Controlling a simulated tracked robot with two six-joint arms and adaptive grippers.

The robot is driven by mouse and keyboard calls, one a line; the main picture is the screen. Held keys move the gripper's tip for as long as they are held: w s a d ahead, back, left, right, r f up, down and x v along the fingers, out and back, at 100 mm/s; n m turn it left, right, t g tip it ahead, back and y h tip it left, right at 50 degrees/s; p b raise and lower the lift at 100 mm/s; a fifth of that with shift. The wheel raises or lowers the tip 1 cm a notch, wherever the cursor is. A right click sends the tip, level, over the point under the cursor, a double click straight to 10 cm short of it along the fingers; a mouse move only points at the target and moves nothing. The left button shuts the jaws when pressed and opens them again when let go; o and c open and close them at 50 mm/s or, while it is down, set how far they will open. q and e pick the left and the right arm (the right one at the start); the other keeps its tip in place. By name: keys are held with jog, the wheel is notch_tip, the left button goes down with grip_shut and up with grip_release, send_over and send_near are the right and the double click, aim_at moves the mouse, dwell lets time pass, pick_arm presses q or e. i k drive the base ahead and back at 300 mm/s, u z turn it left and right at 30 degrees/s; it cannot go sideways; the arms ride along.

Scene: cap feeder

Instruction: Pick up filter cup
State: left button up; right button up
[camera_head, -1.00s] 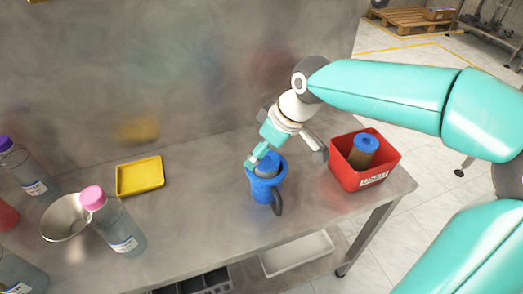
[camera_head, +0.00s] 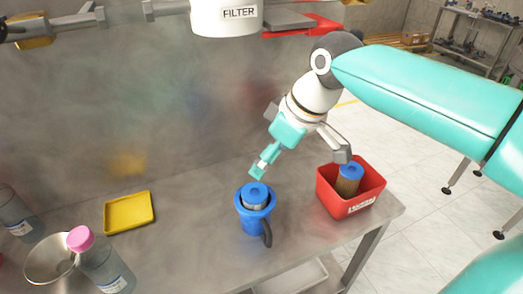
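The blue cup (camera_head: 252,218) stands upright on the grey metal table. A dark handle (camera_head: 266,233) sticks out at its front right, and a blue-topped filter (camera_head: 255,194) sits inside it. My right gripper (camera_head: 262,165) is above and just behind the cup, apart from it, with its teal tip pointing down and left. Nothing is seen held in it. Its fingers are seen at an angle, so I cannot tell whether they are open. My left gripper is not in view.
A red bin (camera_head: 362,203) holding a blue-capped filter (camera_head: 348,179) stands right of the cup. A yellow tray (camera_head: 130,212), a metal bowl (camera_head: 48,262) and a pink-capped bottle (camera_head: 104,270) are at left. A white FILTER housing (camera_head: 226,16) hangs above. The table between tray and cup is clear.

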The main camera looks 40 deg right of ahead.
aim_at(255, 224)
jog(key=k, duration=1)
